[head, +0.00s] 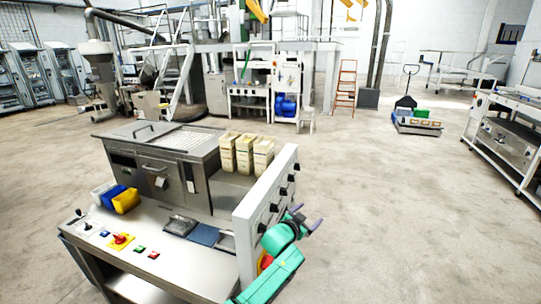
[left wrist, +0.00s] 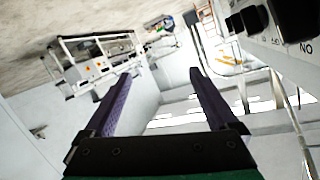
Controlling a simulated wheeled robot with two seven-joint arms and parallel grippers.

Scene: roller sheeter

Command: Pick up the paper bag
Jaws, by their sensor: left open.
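Three cream paper bags stand upright in a row on the steel machine: the left one (head: 228,152), the middle one (head: 244,154) and the right one (head: 263,157). I cannot tell which of them is meant. My left gripper (head: 308,216) is on the outer right side of the machine's white side panel, apart from the bags. In the left wrist view its two purple fingers (left wrist: 160,72) are spread with nothing between them. No paper bag shows in the left wrist view. My right gripper is not in view.
The white side panel (head: 268,190) with black knobs stands between my left gripper and the bags. White, blue and yellow (head: 126,202) bins sit on the left of the worktop. A wheeled bench (head: 510,140) stands at far right. Open floor lies between.

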